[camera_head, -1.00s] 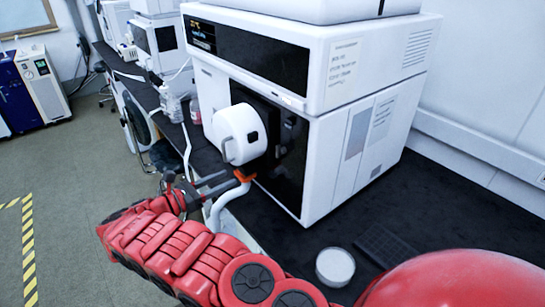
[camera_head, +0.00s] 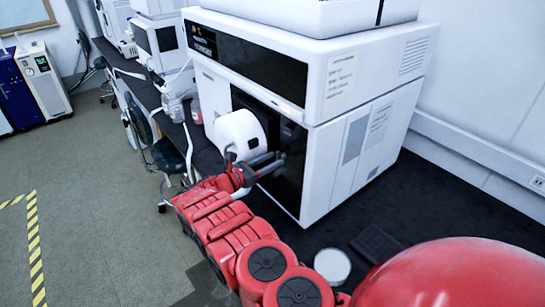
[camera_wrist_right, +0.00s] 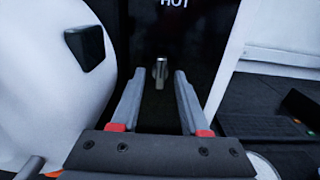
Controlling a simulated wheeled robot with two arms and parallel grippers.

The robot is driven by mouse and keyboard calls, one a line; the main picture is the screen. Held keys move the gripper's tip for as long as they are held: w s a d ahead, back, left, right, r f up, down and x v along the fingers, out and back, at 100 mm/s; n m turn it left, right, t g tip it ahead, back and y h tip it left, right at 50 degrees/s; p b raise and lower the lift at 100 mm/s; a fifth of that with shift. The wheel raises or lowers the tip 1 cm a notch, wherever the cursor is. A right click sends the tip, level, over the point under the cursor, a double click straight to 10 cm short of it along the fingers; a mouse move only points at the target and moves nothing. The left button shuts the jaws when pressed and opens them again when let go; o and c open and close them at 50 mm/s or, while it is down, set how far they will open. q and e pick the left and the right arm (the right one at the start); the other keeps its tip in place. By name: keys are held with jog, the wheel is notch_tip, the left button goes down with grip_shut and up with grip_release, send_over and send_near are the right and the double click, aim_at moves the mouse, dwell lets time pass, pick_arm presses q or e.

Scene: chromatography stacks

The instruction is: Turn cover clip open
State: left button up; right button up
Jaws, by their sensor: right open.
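The white round cover (camera_head: 241,132) stands out from the black front of the white instrument, and it fills the left of the wrist view (camera_wrist_right: 50,75) with a dark square recess. A small metallic clip (camera_wrist_right: 160,72) sits on the black panel under the word "HOT". My right gripper (camera_head: 268,165) is at the lower right of the cover, pointing at the black panel. In the wrist view its fingers (camera_wrist_right: 159,88) are open, one on each side of the clip, with nothing between them near the base. Contact cannot be told. The clip is not discernible in the head view. My left gripper is not in view.
The white instrument (camera_head: 350,145) stands on a dark bench (camera_head: 420,200). A round white-topped container (camera_head: 332,266) and a dark flat tray (camera_head: 375,244) are on the bench at the front right. Bottles (camera_head: 196,110) stand behind the cover. Floor is clear at left.

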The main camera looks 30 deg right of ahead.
jog(key=shift+d, duration=0.3)
grip_shut()
